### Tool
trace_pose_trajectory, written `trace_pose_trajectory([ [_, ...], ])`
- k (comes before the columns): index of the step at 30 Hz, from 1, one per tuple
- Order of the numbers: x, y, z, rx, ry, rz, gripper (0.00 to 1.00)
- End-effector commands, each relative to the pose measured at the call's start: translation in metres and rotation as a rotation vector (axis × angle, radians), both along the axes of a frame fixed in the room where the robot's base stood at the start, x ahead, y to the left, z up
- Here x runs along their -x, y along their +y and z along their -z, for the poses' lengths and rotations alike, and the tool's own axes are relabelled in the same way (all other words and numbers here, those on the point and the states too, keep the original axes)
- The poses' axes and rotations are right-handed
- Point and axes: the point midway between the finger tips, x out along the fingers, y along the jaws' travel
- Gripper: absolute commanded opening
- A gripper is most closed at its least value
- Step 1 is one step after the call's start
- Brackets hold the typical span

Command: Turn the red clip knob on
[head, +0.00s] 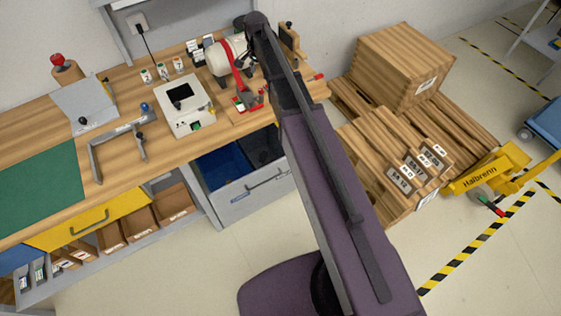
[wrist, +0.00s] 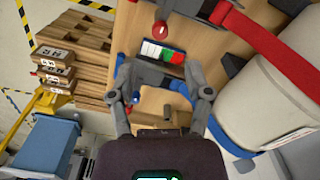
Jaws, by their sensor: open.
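A round red knob (wrist: 160,29) shows at the top of the wrist view, on a wooden board (wrist: 128,30). Just below it in that view is a small panel (wrist: 160,52) with white, green and red fields. I take this red knob as the clip knob; its exact setting cannot be told. The board (head: 243,115) also shows on the bench in the head view, partly behind my arm. My gripper (wrist: 158,72) is open, its fingers apart on either side of the panel, with the knob beyond the fingertips. No contact with the knob is visible.
A white box (head: 184,106) sits left of the board on the bench. Wooden crates (head: 400,65) and pallets stand right of the bench. Another red knob (head: 58,60) stands far left.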

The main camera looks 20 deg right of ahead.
Motion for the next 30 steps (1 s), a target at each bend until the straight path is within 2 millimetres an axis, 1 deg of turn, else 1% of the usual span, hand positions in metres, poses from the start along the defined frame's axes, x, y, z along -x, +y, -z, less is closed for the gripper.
trace_pose_trajectory([
  [1, 0.000, 0.000, -0.009, 0.000, 0.000, 0.000, 0.65],
  [21, 0.000, 0.000, -0.064, 0.000, 0.000, 0.000, 0.65],
  [23, 0.012, 0.000, -0.059, 0.000, -0.002, -0.030, 0.65],
  [30, 0.047, -0.002, -0.057, 0.001, -0.013, -0.163, 0.65],
])
